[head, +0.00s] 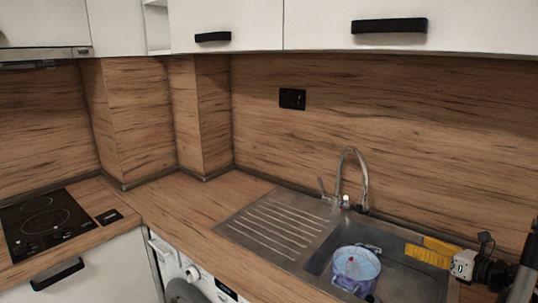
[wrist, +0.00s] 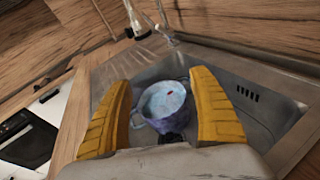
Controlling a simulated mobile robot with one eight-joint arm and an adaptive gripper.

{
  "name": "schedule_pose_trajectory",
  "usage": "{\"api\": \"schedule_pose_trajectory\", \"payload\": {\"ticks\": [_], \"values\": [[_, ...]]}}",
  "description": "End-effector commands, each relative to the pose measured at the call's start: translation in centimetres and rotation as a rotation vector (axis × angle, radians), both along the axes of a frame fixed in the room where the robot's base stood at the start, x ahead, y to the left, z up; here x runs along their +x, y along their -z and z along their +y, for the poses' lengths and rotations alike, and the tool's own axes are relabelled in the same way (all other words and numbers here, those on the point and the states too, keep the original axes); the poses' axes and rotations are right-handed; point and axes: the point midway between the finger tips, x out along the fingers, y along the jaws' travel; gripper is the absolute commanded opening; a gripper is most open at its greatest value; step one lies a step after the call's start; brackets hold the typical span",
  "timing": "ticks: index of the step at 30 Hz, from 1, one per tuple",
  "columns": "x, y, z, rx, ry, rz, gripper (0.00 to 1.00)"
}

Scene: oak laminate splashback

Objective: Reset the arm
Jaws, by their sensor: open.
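My gripper (head: 416,244) is at the right of the head view, over the right part of the sink. Its two yellow fingers also show in the wrist view (wrist: 160,80). They are spread wide apart, with nothing between them in contact. A blue-purple pot (head: 355,270) with pale blue contents stands in the sink basin. In the wrist view the pot (wrist: 163,104) lies beyond and below the fingers, framed by the gap between them. A small red spot shows inside it.
The steel sink (head: 262,232) has a ribbed drainboard on its left and a curved faucet (head: 362,180) behind. Wooden counter (head: 185,205) is clear to the left. A black cooktop (head: 45,220) is far left. White upper cabinets (head: 245,20) hang above.

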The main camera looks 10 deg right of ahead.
Motion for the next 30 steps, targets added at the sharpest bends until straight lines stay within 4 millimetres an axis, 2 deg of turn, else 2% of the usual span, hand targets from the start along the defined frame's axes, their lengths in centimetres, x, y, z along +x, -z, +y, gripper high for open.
{"api": "schedule_pose_trajectory", "payload": {"ticks": [5, 8, 9, 12, 15, 16, 18, 20, 23, 24, 27, 30], "values": [[3.4, -6.6, 1.9, 0.14, 0.099, -0.097, 0.72], [5.5, -11.9, 3.4, 0.287, 0.183, -0.172, 0.72], [6.3, -14.6, 4.3, 0.378, 0.225, -0.209, 0.72], [7.4, -21.0, 6.6, 0.679, 0.347, -0.293, 0.72], [6.9, -24.8, 8.7, 1.026, 0.472, -0.332, 0.72], [6.5, -25.2, 9.4, 1.133, 0.511, -0.333, 0.72], [5.2, -25.3, 11.2, 1.387, 0.603, -0.314, 0.72], [3.7, -24.3, 13.0, 1.603, 0.69, -0.275, 0.72], [0.5, -20.4, 17.2, 1.947, 0.862, -0.159, 0.72], [-1.0, -18.4, 19.3, 2.074, 0.944, -0.095, 0.72], [-5.2, -13.3, 24.5, 2.314, 1.157, 0.076, 0.72], [-9.3, -9.2, 29.3, 2.453, 1.361, 0.236, 0.72]]}}
